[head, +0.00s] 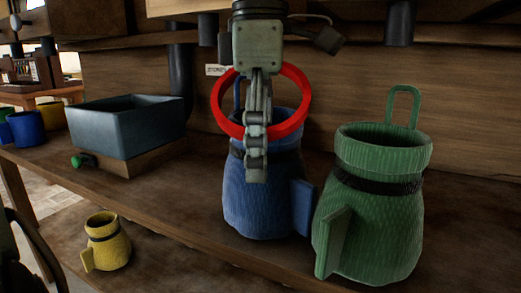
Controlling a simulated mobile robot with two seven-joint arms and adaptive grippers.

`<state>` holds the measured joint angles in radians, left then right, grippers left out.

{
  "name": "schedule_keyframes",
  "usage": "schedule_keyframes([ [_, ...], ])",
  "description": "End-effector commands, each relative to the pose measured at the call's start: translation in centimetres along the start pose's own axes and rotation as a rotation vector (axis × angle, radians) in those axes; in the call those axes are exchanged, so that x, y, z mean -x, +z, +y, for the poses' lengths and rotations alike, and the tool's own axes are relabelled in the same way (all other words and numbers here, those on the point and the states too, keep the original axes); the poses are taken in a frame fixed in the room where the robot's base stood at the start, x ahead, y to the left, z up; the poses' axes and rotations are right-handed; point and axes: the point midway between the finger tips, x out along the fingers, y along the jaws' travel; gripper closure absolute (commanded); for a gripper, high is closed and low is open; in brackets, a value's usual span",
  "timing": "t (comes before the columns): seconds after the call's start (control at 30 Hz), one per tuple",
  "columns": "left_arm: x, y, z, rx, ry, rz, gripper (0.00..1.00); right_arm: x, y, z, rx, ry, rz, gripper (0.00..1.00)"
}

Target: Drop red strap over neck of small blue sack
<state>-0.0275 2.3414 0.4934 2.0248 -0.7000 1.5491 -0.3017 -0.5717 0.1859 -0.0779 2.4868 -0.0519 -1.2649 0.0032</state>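The blue sack (262,205) stands upright on the wooden bench, with an open mouth, a dark band at its neck and a back loop. The red strap (303,105) is a ring, tilted toward me, at the height of the sack's mouth and loop. Its lower edge overlaps the mouth; I cannot tell whether it touches the sack. My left gripper (257,176) hangs from above, its fingers pointing down in front of the strap and the sack's neck. The fingers are seen edge-on, so their gap and any grip on the strap are hidden. My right gripper is not in view.
A larger green sack (375,225) stands close at the right of the blue one. A grey-blue bin (125,130) is at the left. A small yellow sack (108,247) stands lower at the front left. A wooden wall (460,90) closes the back.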

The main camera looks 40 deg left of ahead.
Motion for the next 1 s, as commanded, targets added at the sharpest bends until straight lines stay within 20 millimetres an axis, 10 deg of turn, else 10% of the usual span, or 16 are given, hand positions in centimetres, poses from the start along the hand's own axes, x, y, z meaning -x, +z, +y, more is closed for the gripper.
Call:
schedule_keyframes([
  [0.53, 10.0, 0.1, 0.0, 0.001, 0.003, -0.002, 0.21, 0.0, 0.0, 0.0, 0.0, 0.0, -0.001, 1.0],
  [1.0, 11.8, 0.0, 0.0, 0.0, 0.001, 0.0, 0.21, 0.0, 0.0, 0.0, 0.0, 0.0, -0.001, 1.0],
])
